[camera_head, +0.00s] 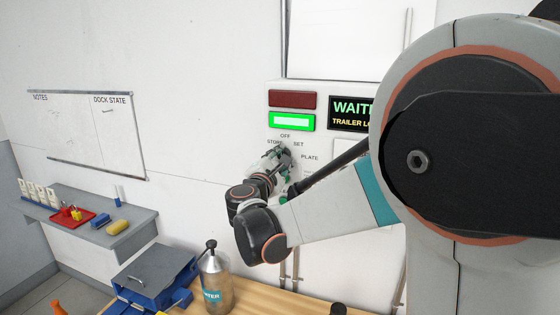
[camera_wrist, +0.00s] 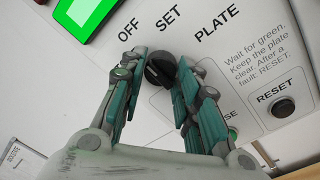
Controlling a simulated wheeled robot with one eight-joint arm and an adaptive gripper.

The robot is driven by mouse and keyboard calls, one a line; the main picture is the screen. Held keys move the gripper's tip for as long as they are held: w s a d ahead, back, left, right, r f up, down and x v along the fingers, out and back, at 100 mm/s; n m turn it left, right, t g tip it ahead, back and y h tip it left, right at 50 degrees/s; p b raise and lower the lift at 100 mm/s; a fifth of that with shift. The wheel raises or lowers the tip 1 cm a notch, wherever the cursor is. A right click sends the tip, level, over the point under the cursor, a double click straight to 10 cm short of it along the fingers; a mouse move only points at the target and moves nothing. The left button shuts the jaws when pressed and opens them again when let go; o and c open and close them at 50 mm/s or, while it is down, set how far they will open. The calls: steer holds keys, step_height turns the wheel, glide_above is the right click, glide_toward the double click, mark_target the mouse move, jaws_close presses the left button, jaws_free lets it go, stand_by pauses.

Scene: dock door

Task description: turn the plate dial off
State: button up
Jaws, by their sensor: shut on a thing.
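The plate dial is a black knob (camera_wrist: 160,68) on the white control panel (camera_wrist: 235,45), below the labels OFF, SET and PLATE in the wrist view. My gripper (camera_wrist: 159,82) has its two teal-padded fingers on either side of the knob and is shut on it. The knob's marker is hard to make out, so I cannot tell which label it points to. In the head view my gripper (camera_head: 284,155) is at the panel, under the words OFF and SET, and it hides the knob.
A lit green lamp (camera_head: 291,121) sits under a dark red one (camera_head: 292,99). A display (camera_head: 350,113) reads WAIT, partly hidden by my arm. A RESET button (camera_wrist: 283,107) is beside the dial. A water bottle (camera_head: 215,280) and blue box (camera_head: 155,275) stand below.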

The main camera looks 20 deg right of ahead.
stand_by(0.3)
steer(key=o, duration=1.1)
steer(key=shift+c, duration=0.2)
steer(key=v, duration=1.2)
steer(key=shift+s, duration=0.1)
